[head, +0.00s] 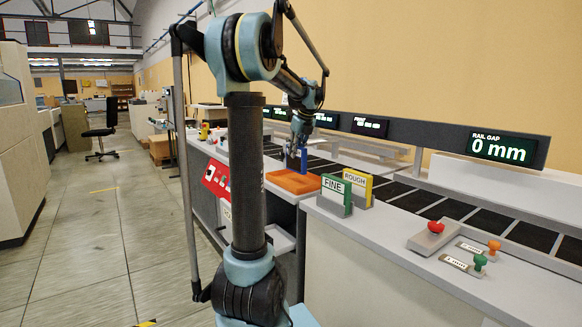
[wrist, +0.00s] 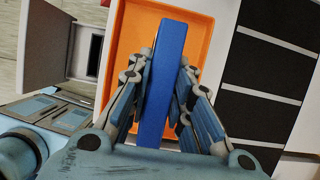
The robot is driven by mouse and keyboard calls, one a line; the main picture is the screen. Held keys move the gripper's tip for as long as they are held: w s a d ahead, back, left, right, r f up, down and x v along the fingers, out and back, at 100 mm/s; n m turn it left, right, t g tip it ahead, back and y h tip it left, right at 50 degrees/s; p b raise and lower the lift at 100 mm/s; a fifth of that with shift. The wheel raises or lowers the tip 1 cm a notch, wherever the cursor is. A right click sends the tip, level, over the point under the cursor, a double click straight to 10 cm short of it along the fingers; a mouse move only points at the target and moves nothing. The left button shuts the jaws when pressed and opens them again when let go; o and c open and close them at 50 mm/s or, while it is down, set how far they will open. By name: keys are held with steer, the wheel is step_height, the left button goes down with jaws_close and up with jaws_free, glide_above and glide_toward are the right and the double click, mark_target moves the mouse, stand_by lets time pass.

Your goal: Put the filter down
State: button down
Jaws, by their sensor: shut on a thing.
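The filter shows as a long blue block, upright in the head view (head: 304,162) and seen along its narrow side in the wrist view (wrist: 167,75). My gripper (head: 295,155) is shut on it, with fingers on both sides of it in the wrist view (wrist: 160,95). An orange tray (head: 310,187) lies directly below, on the counter. In the wrist view the tray (wrist: 126,30) is behind the filter, and its visible floor is bare. I cannot tell whether the filter's lower end touches the tray.
A green FINE sign (head: 337,193) and a yellow ROUGH sign (head: 360,186) stand just right of the tray. A red panel (head: 216,181) is to its left. Dark conveyor panels (head: 417,200) run behind. A red button box (head: 433,235) and small knobs sit farther right.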

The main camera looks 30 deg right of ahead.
mark_target(296, 161)
steer(key=shift+f, duration=2.4)
steer(key=c, duration=1.4)
jaws_free()
steer(key=shift+c, duration=0.2)
